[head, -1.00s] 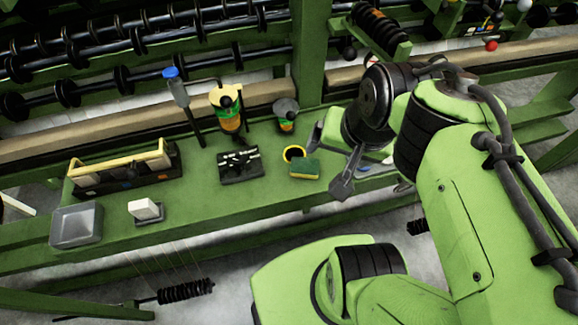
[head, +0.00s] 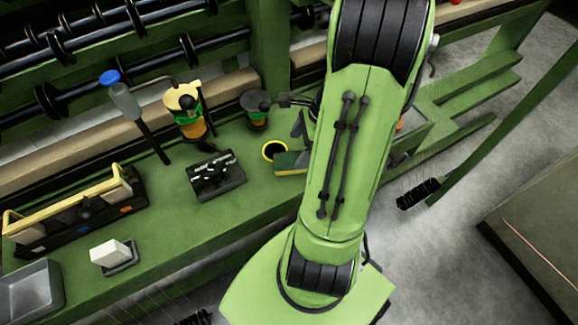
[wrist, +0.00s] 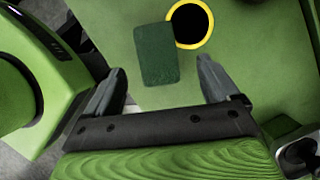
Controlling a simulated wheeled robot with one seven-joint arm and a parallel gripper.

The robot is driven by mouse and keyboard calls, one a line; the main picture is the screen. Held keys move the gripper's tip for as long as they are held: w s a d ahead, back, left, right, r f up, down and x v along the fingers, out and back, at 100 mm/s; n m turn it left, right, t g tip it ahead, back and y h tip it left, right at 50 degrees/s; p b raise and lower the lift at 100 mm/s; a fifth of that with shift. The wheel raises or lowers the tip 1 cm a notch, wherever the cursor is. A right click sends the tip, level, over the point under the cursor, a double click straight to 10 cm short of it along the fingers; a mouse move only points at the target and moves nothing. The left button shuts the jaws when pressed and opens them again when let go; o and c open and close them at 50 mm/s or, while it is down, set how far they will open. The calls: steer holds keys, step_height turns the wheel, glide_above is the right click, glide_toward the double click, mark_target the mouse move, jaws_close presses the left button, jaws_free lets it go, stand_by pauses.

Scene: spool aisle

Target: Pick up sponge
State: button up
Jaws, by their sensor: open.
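The sponge (head: 289,162), dark green on top with a yellowish side, lies on the green bench shelf, partly hidden behind my arm in the head view. In the wrist view the sponge (wrist: 157,54) shows its dark green face, just beyond and between my two fingertips. It lies next to a yellow-rimmed black round hole or ring (wrist: 189,23). My gripper (wrist: 162,82) is open and empty, with the fingers spread wider than the sponge. In the head view only a grey finger shows beside the sponge; the rest is hidden by my arm.
A black tray with small parts (head: 216,178) lies left of the sponge. A grey-topped pot (head: 256,108) and an orange-green spool holder (head: 190,112) stand behind. A white block (head: 110,253), a yellow-handled tote (head: 75,215) and a grey bin (head: 28,292) are further left.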

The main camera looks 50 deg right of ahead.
mark_target(292, 160)
steer(key=b+x, duration=0.1)
steer(key=x, duration=0.2)
steer(key=b+x, duration=0.1)
steer(key=shift+s+a+f+b, duration=0.1)
steer(key=shift+s+f+b, duration=0.1)
steer(key=shift+f+b, duration=0.15)
steer(key=shift+w+a+f, duration=0.15)
steer(key=shift+w+f, duration=0.05)
steer(key=shift+f, duration=0.25)
steer(key=shift+r, duration=0.1)
steer(key=shift+c, duration=0.3)
steer(key=c, duration=1)
steer(key=shift+c, duration=0.6)
